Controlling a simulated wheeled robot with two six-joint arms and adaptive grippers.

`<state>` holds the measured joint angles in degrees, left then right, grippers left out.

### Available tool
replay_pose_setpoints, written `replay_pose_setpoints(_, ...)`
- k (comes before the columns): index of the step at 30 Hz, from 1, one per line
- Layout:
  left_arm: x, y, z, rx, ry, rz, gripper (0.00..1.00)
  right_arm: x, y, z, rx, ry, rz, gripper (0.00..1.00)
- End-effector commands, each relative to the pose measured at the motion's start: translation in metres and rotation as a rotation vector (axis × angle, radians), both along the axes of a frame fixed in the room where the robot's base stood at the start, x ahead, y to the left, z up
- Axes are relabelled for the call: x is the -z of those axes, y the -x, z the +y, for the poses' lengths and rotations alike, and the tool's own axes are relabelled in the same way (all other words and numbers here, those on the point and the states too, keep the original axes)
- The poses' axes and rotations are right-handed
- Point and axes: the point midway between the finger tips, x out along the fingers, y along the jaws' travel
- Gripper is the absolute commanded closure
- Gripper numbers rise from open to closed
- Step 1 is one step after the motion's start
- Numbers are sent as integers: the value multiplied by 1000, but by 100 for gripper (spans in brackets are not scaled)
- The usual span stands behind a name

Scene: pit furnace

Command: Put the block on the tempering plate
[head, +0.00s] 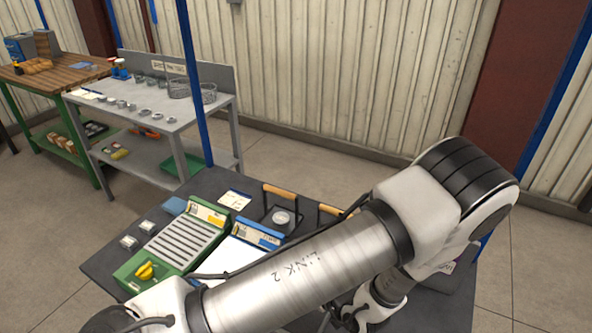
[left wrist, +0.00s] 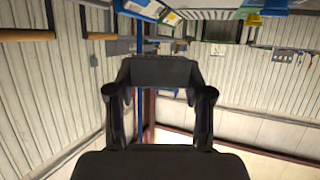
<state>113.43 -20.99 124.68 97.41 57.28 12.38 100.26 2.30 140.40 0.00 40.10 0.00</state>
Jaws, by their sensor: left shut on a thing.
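My left gripper (left wrist: 160,95) shows in the left wrist view, its two dark fingers shut on a dark block (left wrist: 160,71) between their tips. The block is held in the air, clear of the table. In the head view my arm crosses the front, and the gripper and block are not seen. A green-framed ribbed plate (head: 182,240) with a yellow knob lies on the dark table. A white plate with a blue label (head: 256,234) lies right of it, partly behind my arm. I cannot read which is the tempering plate. My right gripper is not in view.
The dark table (head: 105,268) also carries small light pieces (head: 129,242), a round dish in a tray (head: 283,217) and wooden handles (head: 280,192). A blue post (head: 195,90) rises behind it. A grey bench (head: 150,120) with metal parts stands back left.

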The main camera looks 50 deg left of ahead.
Motion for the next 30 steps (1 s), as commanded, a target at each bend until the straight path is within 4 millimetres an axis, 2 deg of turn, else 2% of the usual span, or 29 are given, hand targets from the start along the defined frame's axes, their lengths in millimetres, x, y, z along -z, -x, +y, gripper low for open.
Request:
replay_pose_setpoints(6,45,2,0,-9,-1,5,100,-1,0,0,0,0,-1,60)
replay_pose_setpoints(15,93,2,0,-7,-2,3,100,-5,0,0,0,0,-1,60)
replay_pose_setpoints(26,101,1,0,-6,-3,1,100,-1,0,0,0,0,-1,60)
replay_pose_setpoints(27,100,1,0,-6,-2,2,41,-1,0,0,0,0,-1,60)
replay_pose_setpoints(29,100,1,0,-6,-2,2,23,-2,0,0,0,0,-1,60)
replay_pose_setpoints(30,100,1,0,-6,-2,2,23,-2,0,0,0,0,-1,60)
